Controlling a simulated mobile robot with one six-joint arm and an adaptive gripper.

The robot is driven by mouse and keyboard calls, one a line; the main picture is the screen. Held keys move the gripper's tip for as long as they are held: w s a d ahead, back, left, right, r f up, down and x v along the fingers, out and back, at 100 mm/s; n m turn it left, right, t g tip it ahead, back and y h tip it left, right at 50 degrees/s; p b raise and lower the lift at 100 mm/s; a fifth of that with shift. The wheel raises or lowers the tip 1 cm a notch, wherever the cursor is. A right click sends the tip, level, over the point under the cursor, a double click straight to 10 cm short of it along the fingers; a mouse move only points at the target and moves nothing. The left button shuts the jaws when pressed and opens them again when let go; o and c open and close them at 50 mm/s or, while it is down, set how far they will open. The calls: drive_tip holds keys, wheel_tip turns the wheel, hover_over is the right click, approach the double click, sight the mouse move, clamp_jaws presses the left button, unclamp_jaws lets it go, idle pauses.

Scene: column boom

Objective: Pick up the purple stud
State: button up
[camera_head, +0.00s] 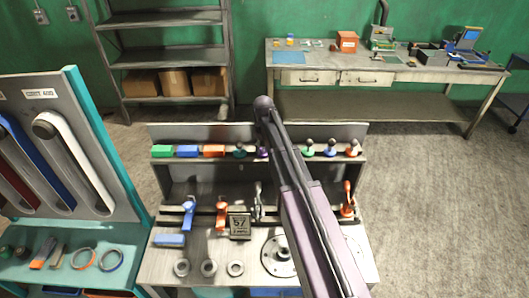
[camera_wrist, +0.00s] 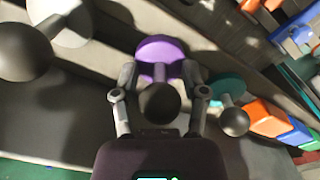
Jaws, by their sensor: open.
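The purple stud (camera_wrist: 160,48) has a round purple flange and a dark ball-shaped knob (camera_wrist: 158,103). It stands in the row on the bench's upper shelf. In the head view only a sliver of the purple stud (camera_head: 262,153) shows beside my arm. My gripper (camera_wrist: 160,76) is open in the wrist view, with one finger on each side of the knob and the fingertips reaching toward the flange. Whether the fingers touch the stud I cannot tell. In the head view my arm hides the gripper.
A teal stud (camera_wrist: 226,88) stands close to the right finger, with an orange block (camera_wrist: 268,118) beyond it. A pale stud with a dark knob (camera_wrist: 25,52) is at the left. A green stud (camera_head: 307,150) and others continue along the shelf. Clamps (camera_head: 222,213) stand below.

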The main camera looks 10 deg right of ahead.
drive_tip(key=shift+c, duration=0.2)
idle(0.3)
clamp_jaws()
drive_tip(key=shift+r, duration=0.1)
wheel_tip(320, 180, up, 3)
drive_tip(key=p, duration=0.3)
drive_tip(key=s+d+r+p, duration=0.1)
drive_tip(key=s+r+p, duration=0.1)
drive_tip(key=s, duration=1.4)
